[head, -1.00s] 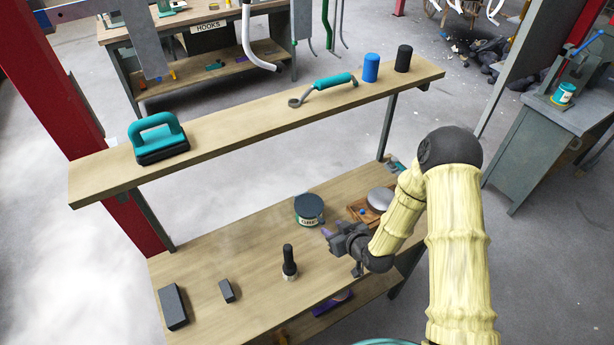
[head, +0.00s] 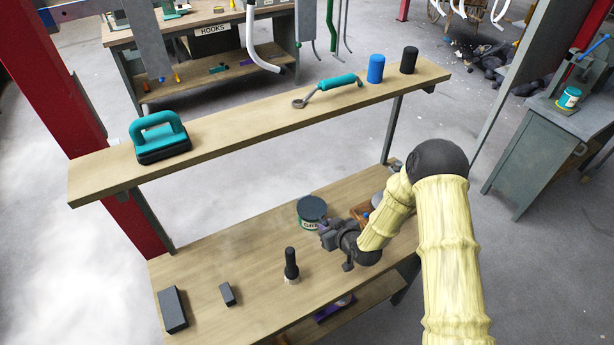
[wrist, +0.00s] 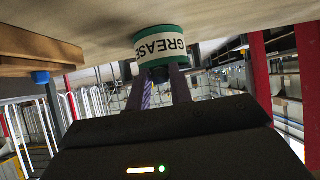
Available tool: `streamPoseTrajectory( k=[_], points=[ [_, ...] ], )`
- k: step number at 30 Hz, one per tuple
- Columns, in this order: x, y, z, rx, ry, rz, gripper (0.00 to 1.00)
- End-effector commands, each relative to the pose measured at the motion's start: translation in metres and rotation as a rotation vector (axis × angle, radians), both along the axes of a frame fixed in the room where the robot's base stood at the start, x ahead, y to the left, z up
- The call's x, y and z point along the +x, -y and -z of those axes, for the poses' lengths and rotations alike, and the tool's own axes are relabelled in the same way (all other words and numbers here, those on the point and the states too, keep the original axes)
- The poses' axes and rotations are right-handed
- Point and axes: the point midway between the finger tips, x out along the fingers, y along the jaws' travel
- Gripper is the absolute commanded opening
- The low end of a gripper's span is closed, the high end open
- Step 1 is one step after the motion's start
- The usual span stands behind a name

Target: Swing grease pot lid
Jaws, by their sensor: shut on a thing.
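The grease pot (head: 308,225) stands upright on the lower wooden bench, with a white and green label. My gripper (head: 326,231) is at the pot's right front side. In the wrist view, which is upside down, the pot (wrist: 160,45) hangs from the top with its lettering inverted. The purple fingers (wrist: 165,84) reach to its lid edge, shut on a small dark part of the lid. The exact contact is partly hidden by the fingers.
A black-handled tool (head: 291,265) stands left of my gripper. Two dark blocks (head: 173,309) lie at the bench's left. A wooden tray (head: 361,212) is right of the pot, partly behind my arm. The upper shelf (head: 235,122) runs above the bench's back.

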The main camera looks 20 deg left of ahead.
Motion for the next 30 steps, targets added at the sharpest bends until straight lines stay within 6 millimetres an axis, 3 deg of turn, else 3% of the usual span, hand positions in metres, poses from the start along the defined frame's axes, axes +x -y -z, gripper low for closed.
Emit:
streamPoseTrajectory(
  k=[15,30],
  points=[
    [0.006,-0.006,-0.037,0.001,0.002,0.002,0.07],
    [0.009,-0.009,-0.045,0.002,0.003,0.002,0.07]
  ],
)
